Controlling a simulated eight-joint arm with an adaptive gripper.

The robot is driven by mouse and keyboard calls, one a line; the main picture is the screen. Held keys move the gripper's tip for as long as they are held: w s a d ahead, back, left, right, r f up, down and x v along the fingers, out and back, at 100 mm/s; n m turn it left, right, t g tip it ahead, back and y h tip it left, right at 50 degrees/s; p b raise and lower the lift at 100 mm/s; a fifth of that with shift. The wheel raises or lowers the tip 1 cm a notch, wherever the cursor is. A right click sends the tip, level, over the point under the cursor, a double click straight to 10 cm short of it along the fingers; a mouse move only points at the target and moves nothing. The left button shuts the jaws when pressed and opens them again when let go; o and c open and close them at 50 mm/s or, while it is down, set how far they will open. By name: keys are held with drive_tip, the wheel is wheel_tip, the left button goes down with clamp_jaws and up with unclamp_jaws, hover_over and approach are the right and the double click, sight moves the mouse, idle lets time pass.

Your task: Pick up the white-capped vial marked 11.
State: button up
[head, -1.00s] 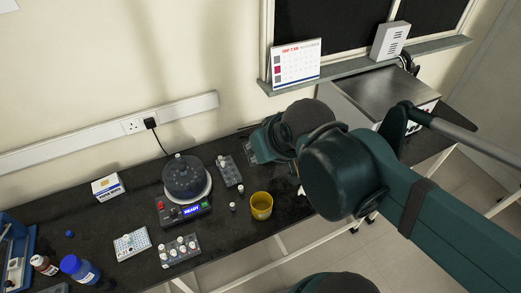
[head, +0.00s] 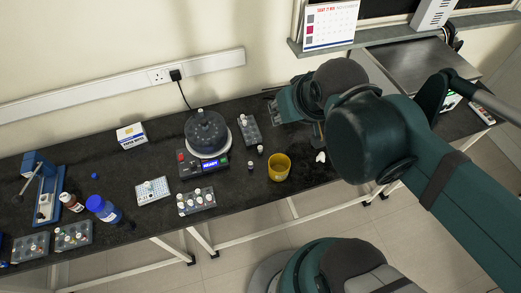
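Several white-capped vials stand in a grey rack (head: 196,201) in front of the round device. Another white-capped vial (head: 244,118) stands in a smaller grey rack (head: 251,133) to the device's right. A loose small vial with a pale cap (head: 259,149) stands on the bench, with a dark-capped vial (head: 250,166) near it. The marks are too small to read, so I cannot tell which vial is 11. My gripper (head: 277,106) is over the bench, right of the smaller rack, partly hidden by my arm. Its fingers are not clear, and I see no vial in it.
A domed device (head: 207,132) with a lit display stands mid-bench. A yellow cup (head: 279,168) is near the front edge. A white vial tray (head: 153,190), bottles (head: 103,208), a blue press (head: 46,195) and more racks (head: 73,235) are at left.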

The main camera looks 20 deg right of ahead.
drive_tip(key=shift+o, duration=0.5)
drive_tip(key=n+g+h+b, duration=0.1)
drive_tip(key=n+g+b, duration=0.55)
drive_tip(key=n, duration=0.85)
hover_over(260, 147)
drive_tip(key=shift+g, duration=0.35)
drive_tip(key=f, duration=2.7)
drive_tip(key=shift+s+a+p, duration=0.15)
drive_tip(key=shift+a+p, duration=0.15)
drive_tip(key=shift+f+n, duration=0.4)
drive_tip(key=shift+f, duration=0.35)
drive_tip(key=shift+d+f+b, duration=0.1)
drive_tip(key=shift+f+b, duration=0.25)
drive_tip(key=shift+f, duration=0.95)
drive_tip(key=shift+d+f+b, duration=0.15)
drive_tip(key=shift+f+b, duration=0.15)
drive_tip(key=shift+f, duration=1)
drive_tip(key=shift+d+f+b, duration=0.1)
drive_tip(key=shift+f+b, duration=0.2)
drive_tip(key=shift+f, duration=1)
